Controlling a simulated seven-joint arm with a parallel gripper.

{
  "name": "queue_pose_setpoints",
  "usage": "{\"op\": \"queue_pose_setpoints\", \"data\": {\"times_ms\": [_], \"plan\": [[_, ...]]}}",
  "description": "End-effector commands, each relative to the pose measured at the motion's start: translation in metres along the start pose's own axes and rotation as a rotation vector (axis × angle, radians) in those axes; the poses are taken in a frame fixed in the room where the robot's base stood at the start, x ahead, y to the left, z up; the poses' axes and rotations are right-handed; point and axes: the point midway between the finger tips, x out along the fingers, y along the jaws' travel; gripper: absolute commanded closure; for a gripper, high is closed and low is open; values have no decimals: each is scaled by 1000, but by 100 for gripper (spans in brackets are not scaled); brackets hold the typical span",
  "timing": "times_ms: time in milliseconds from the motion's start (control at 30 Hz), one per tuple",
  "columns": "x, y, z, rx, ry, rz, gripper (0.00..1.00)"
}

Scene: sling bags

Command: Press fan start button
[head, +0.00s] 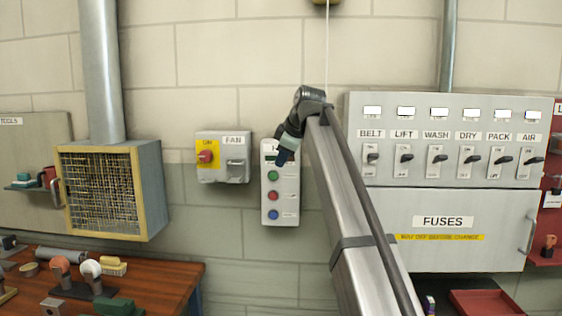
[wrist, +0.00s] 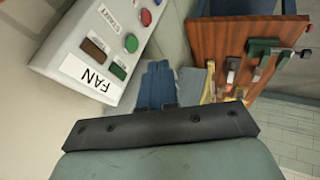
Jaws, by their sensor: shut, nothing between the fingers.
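In the head view a pale button panel (head: 280,205) hangs on the wall, with a green button (head: 272,175), a red one and a blue one in a column. My gripper (head: 283,157) is in front of its top part and hides much of it. A green button (wrist: 118,70) is nearest that plate, with another green and a red one beyond. My blue fingers (wrist: 159,68) are shut and empty, beside the panel's edge in this view; contact cannot be told.
A FAN switch box (head: 222,157) with a red knob on yellow is left of the panel. A switch board (head: 445,180) with several levers is on the right, behind my arm. A caged fan unit (head: 105,190) and a wooden bench (head: 165,280) stand at left.

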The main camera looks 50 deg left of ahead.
Motion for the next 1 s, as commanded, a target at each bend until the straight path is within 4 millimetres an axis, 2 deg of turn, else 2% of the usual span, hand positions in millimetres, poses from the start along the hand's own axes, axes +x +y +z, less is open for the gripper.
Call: {"op": "queue_pose_setpoints", "data": {"times_ms": [467,533,700,1000], "plan": [[84,0,0,1,-1,-2,100],[88,12,-1,1,-1,0,100],[96,28,0,1,0,0,100],[101,36,0,0,0,0,100]]}}
